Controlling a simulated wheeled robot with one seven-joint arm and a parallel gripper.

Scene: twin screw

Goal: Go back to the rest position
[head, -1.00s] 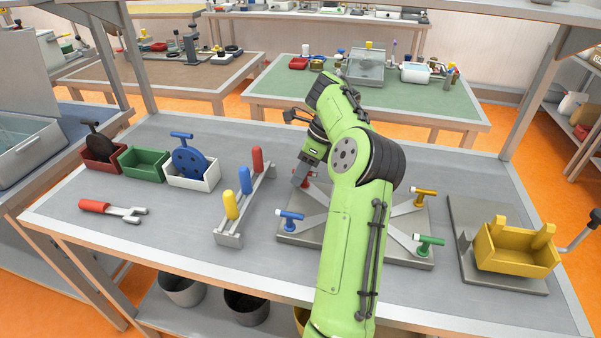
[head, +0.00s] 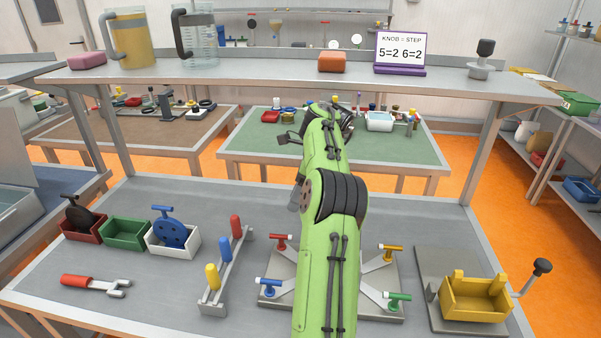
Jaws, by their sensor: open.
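My gripper (head: 294,201) shows only in part at the left edge of my green arm, over the plate with coloured handles. The arm hides most of the jaws; nothing is seen held in them. The grey plate (head: 275,300) on the bench carries T-handles: red (head: 281,240), blue (head: 269,287), yellow (head: 389,252) and green (head: 397,299). My gripper is above and apart from the red handle. My arm covers the plate's middle.
Left on the bench (head: 150,285) are a red-handled fork (head: 90,284), red, green and white bins (head: 172,240), and a rack of coloured pegs (head: 226,280). A yellow vise-like box (head: 475,300) with a crank stands right. An upper shelf (head: 280,84) crosses behind.

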